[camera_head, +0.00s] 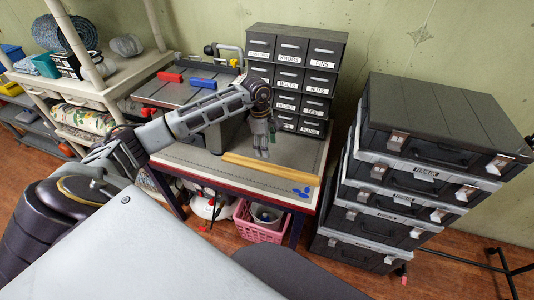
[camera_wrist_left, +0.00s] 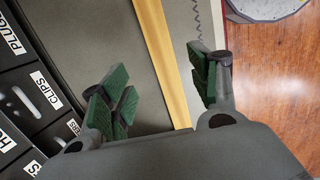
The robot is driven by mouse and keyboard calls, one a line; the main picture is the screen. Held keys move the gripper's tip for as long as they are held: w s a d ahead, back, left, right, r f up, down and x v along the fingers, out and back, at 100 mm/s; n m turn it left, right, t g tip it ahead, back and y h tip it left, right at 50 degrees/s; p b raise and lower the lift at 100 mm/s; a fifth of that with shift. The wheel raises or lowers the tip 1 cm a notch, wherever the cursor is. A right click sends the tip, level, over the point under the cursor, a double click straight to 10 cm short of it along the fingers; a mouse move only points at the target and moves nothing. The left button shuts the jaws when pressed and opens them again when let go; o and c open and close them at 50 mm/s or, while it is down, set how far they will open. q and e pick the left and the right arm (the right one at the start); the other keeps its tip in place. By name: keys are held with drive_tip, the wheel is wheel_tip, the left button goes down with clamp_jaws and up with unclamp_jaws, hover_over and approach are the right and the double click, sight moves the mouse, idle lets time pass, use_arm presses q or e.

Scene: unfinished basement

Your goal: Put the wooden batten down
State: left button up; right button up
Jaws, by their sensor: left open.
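The wooden batten (camera_head: 282,173) is a long, pale yellow strip. It appears to lie flat on the grey top of the workbench (camera_head: 200,163), near its front edge. My left gripper (camera_head: 262,152) points down just above the batten, near its middle. In the left wrist view the green-padded fingers of the left gripper (camera_wrist_left: 160,82) are spread wide, with the batten (camera_wrist_left: 155,40) running between them and clear of both pads. The gripper's body hides the batten's near part there. My right gripper is in neither view.
A black drawer cabinet (camera_head: 290,48) with labelled drawers stands at the bench's back. Red (camera_head: 170,77) and blue (camera_head: 202,83) blocks lie at the back left. Stacked dark cases (camera_head: 425,125) stand right of the bench. A pink basket (camera_head: 258,232) sits below it.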

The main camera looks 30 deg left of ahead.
use_arm(q)
wheel_tip(320, 180, up, 3)
drive_tip(key=shift+a+r, duration=0.1)
drive_tip(key=shift+a, duration=0.05)
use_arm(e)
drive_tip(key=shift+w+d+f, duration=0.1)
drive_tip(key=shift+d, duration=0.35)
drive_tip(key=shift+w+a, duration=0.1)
